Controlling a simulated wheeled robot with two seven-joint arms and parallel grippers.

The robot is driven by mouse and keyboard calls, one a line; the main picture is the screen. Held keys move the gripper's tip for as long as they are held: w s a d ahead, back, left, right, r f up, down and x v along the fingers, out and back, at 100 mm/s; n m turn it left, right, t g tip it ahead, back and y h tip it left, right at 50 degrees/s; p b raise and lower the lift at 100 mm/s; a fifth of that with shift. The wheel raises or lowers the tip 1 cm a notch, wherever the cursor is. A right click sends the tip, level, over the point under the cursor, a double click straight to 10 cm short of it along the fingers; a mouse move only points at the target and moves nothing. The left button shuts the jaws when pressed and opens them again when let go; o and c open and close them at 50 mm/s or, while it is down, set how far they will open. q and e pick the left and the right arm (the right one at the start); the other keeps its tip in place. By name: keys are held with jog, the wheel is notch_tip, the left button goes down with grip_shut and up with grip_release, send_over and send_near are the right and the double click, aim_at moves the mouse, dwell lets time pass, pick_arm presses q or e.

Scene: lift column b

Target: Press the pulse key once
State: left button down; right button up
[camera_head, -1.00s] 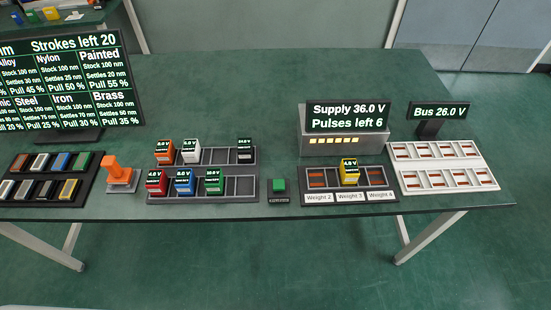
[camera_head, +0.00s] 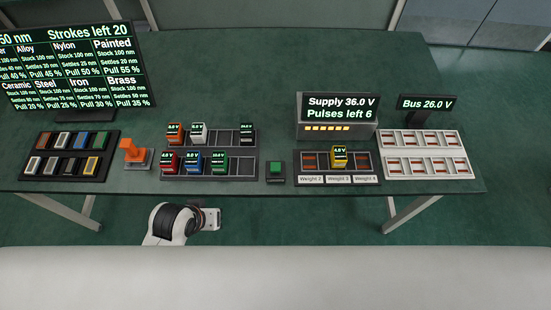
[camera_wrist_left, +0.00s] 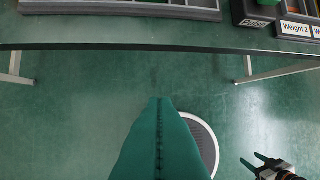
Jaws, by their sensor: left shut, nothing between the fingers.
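The pulse key (camera_head: 276,167) is a green button on a small dark base near the table's front edge, between the block rack and the weight tray. Its dark base (camera_wrist_left: 251,13) shows at the top right of the left wrist view, with the green cap cut off by the frame. My left gripper (camera_wrist_left: 160,102) is shut and empty, its teal fingers pointing up the left wrist view, short of the table edge. In the head view its arm is in front of the table, left of the key, not touching it. My right gripper (camera_wrist_left: 254,160) shows open at the lower right.
A rack (camera_head: 243,170) of voltage blocks stands left of the key. The weight tray (camera_head: 376,178) with a yellow block (camera_head: 339,158) stands right of it. The supply display (camera_head: 338,107) reads 36.0 V, pulses left 6; the bus display (camera_head: 427,104) reads 26.0 V.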

pick_arm(q)
jog(key=w+d+r+n+t+h+p, duration=0.1)
jog(key=w+d+r+n+h, duration=0.1)
jog(key=w+d+r+n, duration=0.25)
notch_tip(320, 180, up, 4)
jog(key=n+h, duration=0.4)
jog(key=n, duration=0.8)
send_over(272, 169)
jog(key=shift+f+p, duration=0.2)
jog(key=shift+p, duration=0.15)
notch_tip(272, 169, down, 7)
jog(key=b, duration=0.9)
jog(key=shift+r, duration=0.15)
jog(key=shift+f, duration=1.05)
